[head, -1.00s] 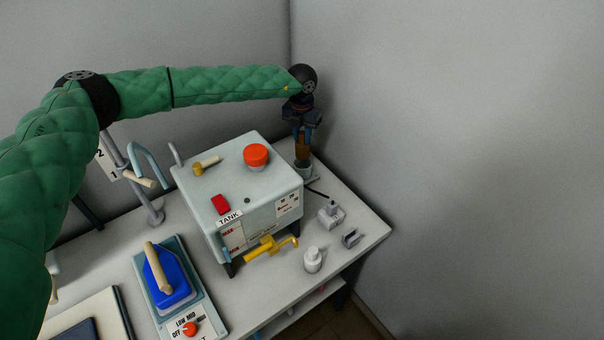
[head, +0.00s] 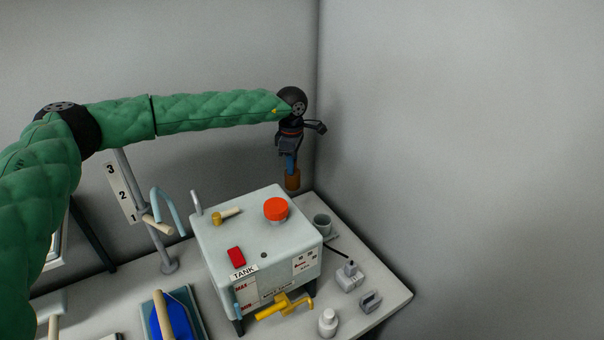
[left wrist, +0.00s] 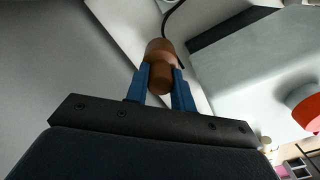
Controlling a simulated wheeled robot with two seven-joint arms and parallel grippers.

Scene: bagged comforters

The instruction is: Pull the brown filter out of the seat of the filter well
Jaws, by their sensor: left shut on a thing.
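The brown filter (head: 293,180) hangs from my left gripper (head: 290,163), above the table behind the tank. The gripper's blue fingers are shut on it. In the left wrist view the brown filter (left wrist: 161,52) sits between the two blue fingertips (left wrist: 160,80). The grey filter well (head: 322,224) stands on the table at the tank's back right, with its round opening showing. The filter is apart from the well, higher and to its left in the head view. My right gripper is not in view.
The tank (head: 258,245) with an orange-red cap (head: 275,208) stands just in front. A grey post with a numbered plate (head: 120,194) and a light-blue curved handle (head: 168,205) stand left. Walls close off the back corner.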

